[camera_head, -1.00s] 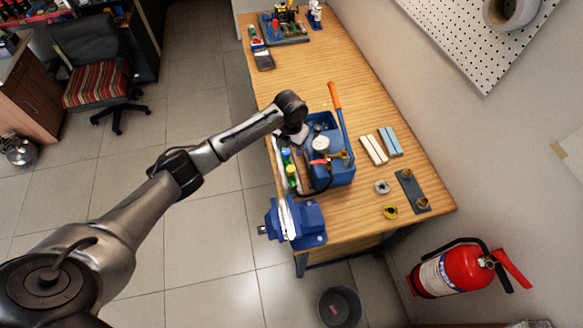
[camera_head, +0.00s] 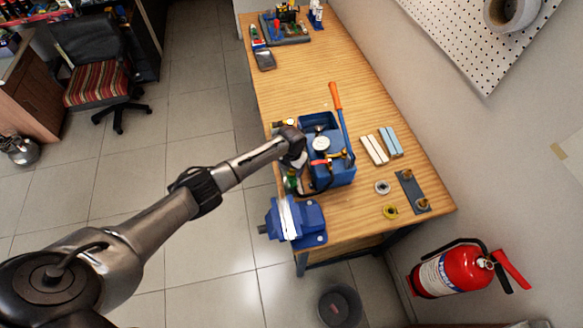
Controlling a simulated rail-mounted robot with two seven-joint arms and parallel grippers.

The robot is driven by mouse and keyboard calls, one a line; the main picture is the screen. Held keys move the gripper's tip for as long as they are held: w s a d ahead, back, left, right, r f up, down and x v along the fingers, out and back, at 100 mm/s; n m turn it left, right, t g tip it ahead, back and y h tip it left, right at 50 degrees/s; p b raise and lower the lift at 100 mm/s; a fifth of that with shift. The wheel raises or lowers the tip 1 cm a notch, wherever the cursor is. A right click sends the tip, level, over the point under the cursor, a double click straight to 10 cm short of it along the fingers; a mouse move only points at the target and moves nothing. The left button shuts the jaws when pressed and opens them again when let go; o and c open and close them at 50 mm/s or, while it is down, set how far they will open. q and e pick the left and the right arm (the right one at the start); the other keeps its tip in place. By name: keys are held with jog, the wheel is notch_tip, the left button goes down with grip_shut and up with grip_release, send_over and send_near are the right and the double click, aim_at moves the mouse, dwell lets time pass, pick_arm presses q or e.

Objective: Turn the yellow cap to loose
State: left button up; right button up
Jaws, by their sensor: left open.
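My left gripper (camera_head: 301,163) is over the left side of the blue pump box (camera_head: 340,175), at the table's near left edge. It is small and dark here, with its jaws open, and I cannot tell whether it touches anything. A green item (camera_head: 291,181) shows just below it, partly covered by my wrist. I cannot clearly make out a yellow cap there; my gripper hides that spot. A yellow ring-shaped item (camera_head: 390,211) lies on the table at the right. My right gripper is not in view.
A blue vise (camera_head: 297,222) sits at the near table corner. The box has a gauge (camera_head: 321,143) and an orange-handled lever (camera_head: 335,96). Pale and blue bars (camera_head: 390,142), a grey ring (camera_head: 382,187) and a dark plate with brass fittings (camera_head: 413,191) lie right.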

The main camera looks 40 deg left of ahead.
pick_arm(q)
jog(key=shift+f, duration=0.25)
jog(key=c, duration=0.9)
